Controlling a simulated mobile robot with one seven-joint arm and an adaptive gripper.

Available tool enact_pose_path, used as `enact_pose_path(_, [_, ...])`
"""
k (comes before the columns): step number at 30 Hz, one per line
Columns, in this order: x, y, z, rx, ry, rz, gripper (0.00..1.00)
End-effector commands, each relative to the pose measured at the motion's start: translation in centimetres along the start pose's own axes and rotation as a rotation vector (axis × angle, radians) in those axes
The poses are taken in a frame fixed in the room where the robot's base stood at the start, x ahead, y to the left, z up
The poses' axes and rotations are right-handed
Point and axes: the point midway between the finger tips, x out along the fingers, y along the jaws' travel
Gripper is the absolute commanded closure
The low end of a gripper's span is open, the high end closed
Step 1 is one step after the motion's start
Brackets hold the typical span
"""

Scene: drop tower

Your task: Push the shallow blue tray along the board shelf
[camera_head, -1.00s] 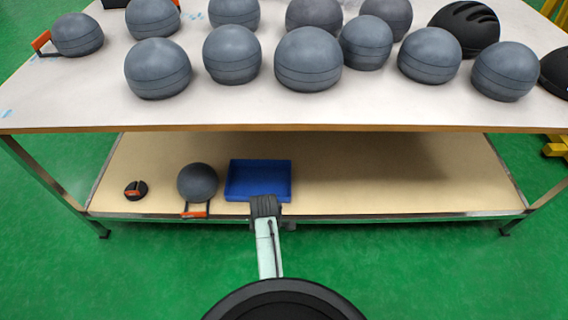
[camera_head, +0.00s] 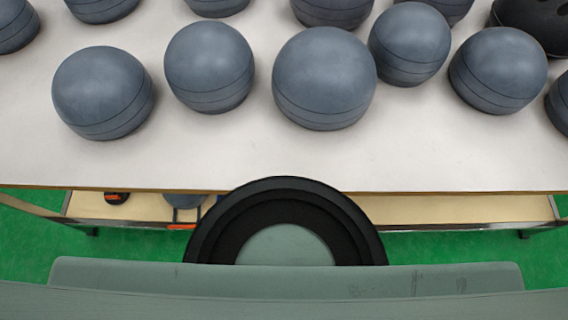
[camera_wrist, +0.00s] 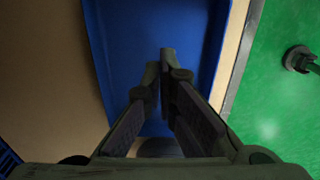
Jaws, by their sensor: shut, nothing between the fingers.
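The shallow blue tray (camera_wrist: 128,22) lies on the tan board shelf (camera_wrist: 45,85) in the wrist view, close to the shelf's edge. My gripper (camera_wrist: 161,62) is shut and empty, with its fingertips over the tray's inside. I cannot tell whether the fingertips touch the tray's floor or a wall. In the head view the tray and my gripper are hidden behind my own arm and the table top. Only a strip of the board shelf (camera_head: 460,209) shows there.
The white table top (camera_head: 225,150) above the shelf holds several grey domed helmets (camera_head: 323,75). A grey ball-like helmet (camera_head: 184,200) and a small dark item (camera_head: 116,197) sit on the shelf at left. The shelf strip at right looks clear.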

Motion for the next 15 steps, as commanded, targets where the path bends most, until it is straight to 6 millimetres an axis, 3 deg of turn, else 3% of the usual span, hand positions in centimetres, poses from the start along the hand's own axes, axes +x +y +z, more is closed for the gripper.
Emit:
enact_pose_path(5, [1.8, -0.1, 0.0, 0.0, 0.0, -0.004, 1.0])
enact_pose_path(15, [9.0, -0.1, 0.0, 0.001, -0.001, -0.004, 1.0])
